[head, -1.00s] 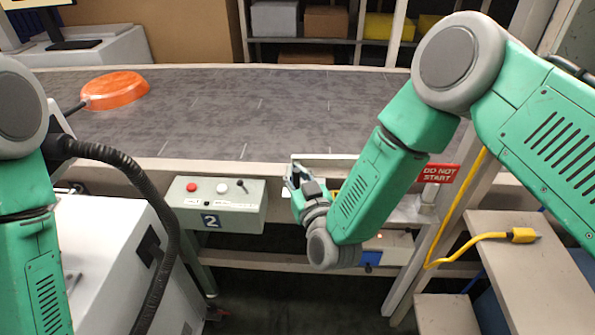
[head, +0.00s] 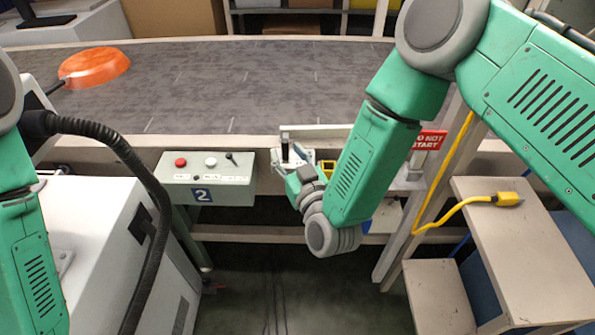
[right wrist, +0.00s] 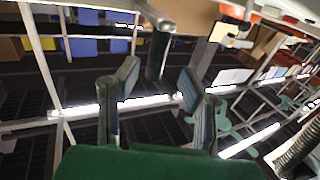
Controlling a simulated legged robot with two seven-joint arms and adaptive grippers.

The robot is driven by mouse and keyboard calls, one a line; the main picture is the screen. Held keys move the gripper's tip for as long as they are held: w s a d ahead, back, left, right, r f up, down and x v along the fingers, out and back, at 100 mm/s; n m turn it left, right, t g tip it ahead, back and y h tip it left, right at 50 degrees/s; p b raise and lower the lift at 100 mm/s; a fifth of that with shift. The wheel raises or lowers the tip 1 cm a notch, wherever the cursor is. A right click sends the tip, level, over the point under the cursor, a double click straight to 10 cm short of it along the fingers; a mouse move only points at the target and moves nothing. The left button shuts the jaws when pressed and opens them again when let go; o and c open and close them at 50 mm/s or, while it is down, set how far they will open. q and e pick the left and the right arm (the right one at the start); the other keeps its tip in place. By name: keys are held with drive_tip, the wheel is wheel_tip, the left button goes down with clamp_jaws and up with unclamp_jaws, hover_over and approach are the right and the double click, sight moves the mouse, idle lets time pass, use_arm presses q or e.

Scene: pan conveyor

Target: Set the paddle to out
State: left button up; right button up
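A short dark upright piece (head: 285,143), which looks like the paddle, stands at the left end of a pale bracket (head: 318,131) on the conveyor's front rail. In the right wrist view a dark hanging piece (right wrist: 158,48), likely the same paddle, shows beyond and between my fingertips. My right gripper (head: 289,170) is just below and in front of it in the head view. In the right wrist view the fingers of my right gripper (right wrist: 158,82) are spread with nothing between them. I cannot tell whether they touch the paddle, or its setting. My left gripper is out of view.
A control box (head: 207,181) marked 2, with red and white buttons and a small black toggle, is left of my right gripper. A red sign (head: 430,140) is to the right. An orange pan (head: 95,67) lies on the conveyor belt (head: 230,85). A yellow cable (head: 445,210) hangs at right.

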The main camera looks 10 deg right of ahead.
drive_tip(key=s+d, duration=0.1)
drive_tip(key=s, duration=0.7)
drive_tip(key=shift+s+d, duration=0.25)
drive_tip(key=shift+s, duration=0.05)
drive_tip(key=shift+f, duration=0.15)
drive_tip(key=s+d+f+g+h, duration=0.2)
drive_tip(key=s+d+f+g, duration=1.1)
drive_tip(key=s+f, duration=0.35)
drive_tip(key=s+d+f+m+g+h, duration=0.1)
drive_tip(key=s+d+g, duration=0.3)
drive_tip(key=s, duration=0.5)
drive_tip(key=shift+d+m, duration=0.3)
drive_tip(key=shift+d, duration=0.25)
drive_tip(key=shift+w+f, duration=0.1)
